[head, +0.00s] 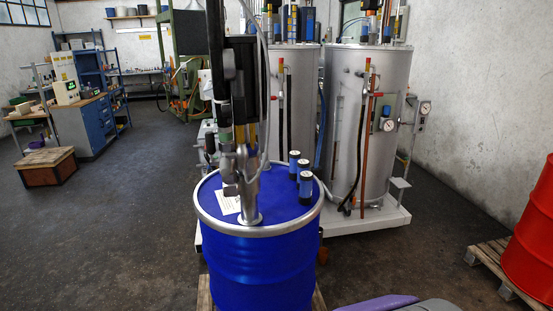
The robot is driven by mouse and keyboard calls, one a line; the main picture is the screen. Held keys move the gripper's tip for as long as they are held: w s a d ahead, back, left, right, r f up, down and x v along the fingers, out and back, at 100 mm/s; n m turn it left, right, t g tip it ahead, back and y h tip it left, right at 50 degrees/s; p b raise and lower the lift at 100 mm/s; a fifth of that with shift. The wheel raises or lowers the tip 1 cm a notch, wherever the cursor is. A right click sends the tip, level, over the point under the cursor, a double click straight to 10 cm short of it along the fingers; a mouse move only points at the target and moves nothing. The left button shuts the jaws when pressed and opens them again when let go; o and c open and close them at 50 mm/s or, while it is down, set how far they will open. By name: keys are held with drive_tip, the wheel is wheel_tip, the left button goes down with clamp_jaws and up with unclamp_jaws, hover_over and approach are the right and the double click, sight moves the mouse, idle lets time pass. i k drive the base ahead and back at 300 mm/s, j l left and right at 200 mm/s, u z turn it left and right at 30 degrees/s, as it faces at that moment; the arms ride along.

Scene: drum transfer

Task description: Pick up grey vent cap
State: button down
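I cannot pick out a grey vent cap for certain. The blue drum (262,272) stands upright in front of me, with a bright metal rim around its blue lid. Three small blue and black cylinders (304,188) with pale-rimmed tops stand in a row on the lid, right of centre. A metal pipe fitting (249,205) rises from the lid, below a dark upright pump assembly (240,85). A white label (228,203) lies on the lid, left of the fitting. My gripper cannot be made out in this view.
Two tall steel tanks (383,90) with gauges and pipes stand on a white platform (385,222) behind the drum. A red drum (535,235) sits on a wooden pallet (490,252) at right. A workbench (85,125) is at far left.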

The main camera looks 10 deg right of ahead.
sight(267, 165)
drive_tip(key=l, duration=0.25)
drive_tip(key=i+l+z, duration=0.25)
drive_tip(key=z, duration=0.2)
drive_tip(key=i+l+z, duration=0.25)
drive_tip(key=z, duration=0.2)
drive_tip(key=i+z, duration=0.45)
drive_tip(key=i+l+z, duration=0.2)
drive_tip(key=z, duration=0.15)
drive_tip(key=i+l+z, duration=0.1)
drive_tip(key=i+z, duration=0.45)
drive_tip(key=z, duration=0.15)
drive_tip(key=i+u, duration=0.35)
drive_tip(key=i+l+u, duration=0.2)
drive_tip(key=i+u, duration=0.15)
drive_tip(key=i+j+u, duration=0.2)
drive_tip(key=u, duration=0.3)
drive_tip(key=i+u, duration=0.75)
drive_tip(key=u, duration=0.2)
drive_tip(key=i+l+u, duration=0.1)
drive_tip(key=i+u, duration=0.35)
drive_tip(key=k, duration=0.1)
